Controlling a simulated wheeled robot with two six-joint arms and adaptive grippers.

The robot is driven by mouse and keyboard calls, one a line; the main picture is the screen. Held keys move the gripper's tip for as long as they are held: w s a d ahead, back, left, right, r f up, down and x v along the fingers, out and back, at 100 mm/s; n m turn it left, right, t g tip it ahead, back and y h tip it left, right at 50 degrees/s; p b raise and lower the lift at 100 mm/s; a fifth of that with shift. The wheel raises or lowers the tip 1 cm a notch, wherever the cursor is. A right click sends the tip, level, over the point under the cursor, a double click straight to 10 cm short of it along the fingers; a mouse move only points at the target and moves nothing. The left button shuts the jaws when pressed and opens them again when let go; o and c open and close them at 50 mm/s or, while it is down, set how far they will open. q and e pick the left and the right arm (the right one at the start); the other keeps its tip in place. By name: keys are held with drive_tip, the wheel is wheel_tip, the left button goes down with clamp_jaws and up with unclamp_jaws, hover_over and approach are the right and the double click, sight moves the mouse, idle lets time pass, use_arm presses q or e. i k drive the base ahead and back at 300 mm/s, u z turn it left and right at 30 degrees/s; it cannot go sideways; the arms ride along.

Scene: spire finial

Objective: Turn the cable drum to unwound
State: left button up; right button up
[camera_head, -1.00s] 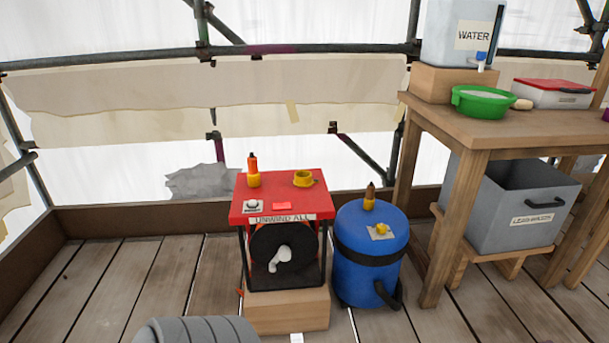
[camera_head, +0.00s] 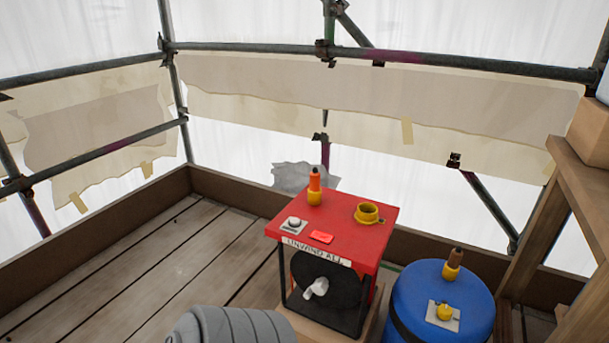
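The cable drum (camera_head: 335,283) is a black disc with a pale crank handle (camera_head: 316,288) on its face, set in a dark frame under a red top (camera_head: 345,222). A label reading "UNWIND ALL" (camera_head: 316,251) runs along the front edge of the red top. The red top carries a white knob (camera_head: 294,224), a small red piece (camera_head: 321,237), an orange and yellow plug (camera_head: 315,188) and a yellow socket ring (camera_head: 367,212). Neither of my grippers is in view. How much cable is on the drum cannot be seen.
A blue drum-shaped vessel (camera_head: 435,305) with a yellow knob stands just right of the cable drum. A wooden table (camera_head: 545,220) is at the right edge. A grey ribbed object (camera_head: 228,327) is at the bottom. Plank floor (camera_head: 130,262) is free on the left.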

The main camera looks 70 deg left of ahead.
sight(331, 284)
drive_tip(key=u, duration=1.05)
drive_tip(key=i, duration=0.9)
drive_tip(key=u, duration=1.05)
